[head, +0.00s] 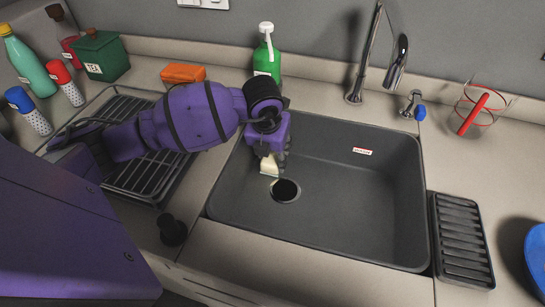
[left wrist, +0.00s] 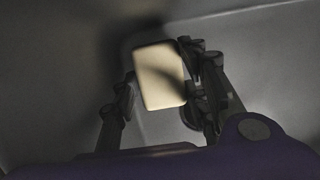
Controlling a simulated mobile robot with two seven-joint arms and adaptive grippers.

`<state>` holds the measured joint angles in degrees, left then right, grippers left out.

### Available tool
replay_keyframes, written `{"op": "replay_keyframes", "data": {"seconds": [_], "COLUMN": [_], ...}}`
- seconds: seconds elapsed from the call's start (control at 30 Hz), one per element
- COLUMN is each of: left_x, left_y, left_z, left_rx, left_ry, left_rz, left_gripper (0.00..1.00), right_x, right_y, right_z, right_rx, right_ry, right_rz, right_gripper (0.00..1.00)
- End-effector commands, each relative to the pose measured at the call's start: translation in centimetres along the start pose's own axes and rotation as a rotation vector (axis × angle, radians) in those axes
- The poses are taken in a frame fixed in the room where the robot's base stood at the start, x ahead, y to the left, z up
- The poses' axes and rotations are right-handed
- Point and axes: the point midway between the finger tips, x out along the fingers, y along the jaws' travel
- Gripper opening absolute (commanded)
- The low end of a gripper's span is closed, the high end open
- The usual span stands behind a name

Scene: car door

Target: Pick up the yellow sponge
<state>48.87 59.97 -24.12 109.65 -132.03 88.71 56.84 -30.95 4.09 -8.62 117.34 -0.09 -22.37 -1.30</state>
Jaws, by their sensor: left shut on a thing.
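My left gripper (head: 271,158) reaches into the dark grey sink (head: 350,200) from the left, near its back left part. It is shut on a pale yellow sponge (head: 269,166), which shows just below the fingers and left of the drain. In the left wrist view the sponge (left wrist: 158,76) is a rounded cream block between the two fingers of the gripper (left wrist: 160,92). Its lower end is near the fingers, and the sink surface is behind it. I cannot tell whether the sponge touches the sink floor. My right gripper is not in view.
A faucet (head: 362,65) stands behind the sink. A dark drying rack (head: 150,185) lies left of the sink. A ribbed dark tray (head: 461,240) lies to its right.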

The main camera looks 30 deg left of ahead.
Motion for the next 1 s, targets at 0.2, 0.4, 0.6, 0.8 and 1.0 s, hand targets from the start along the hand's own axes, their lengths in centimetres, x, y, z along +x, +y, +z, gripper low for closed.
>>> {"op": "replay_keyframes", "data": {"seconds": [0.2,0.4,0.6,0.8,1.0], "left_x": [-0.9,-3.7,-8.4,-12.3,-14.7], "left_y": [0.0,-0.2,-1.3,-2.8,-3.9], "left_z": [0.4,0.6,-1.4,-4.8,-7.6], "left_rx": [0.0,0.002,0.005,0.006,0.004], "left_ry": [-0.003,-0.002,-0.005,-0.003,-0.002], "left_rz": [0.0,-0.002,-0.002,-0.003,-0.003], "left_gripper": [0.12,0.12,0.12,0.12,0.12], "right_x": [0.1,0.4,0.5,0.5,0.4], "right_y": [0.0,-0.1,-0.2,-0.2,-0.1], "right_z": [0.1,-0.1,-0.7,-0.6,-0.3], "right_rx": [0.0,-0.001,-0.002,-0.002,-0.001], "right_ry": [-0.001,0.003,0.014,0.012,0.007], "right_rz": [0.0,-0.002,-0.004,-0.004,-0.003], "right_gripper": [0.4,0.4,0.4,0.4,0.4]}}
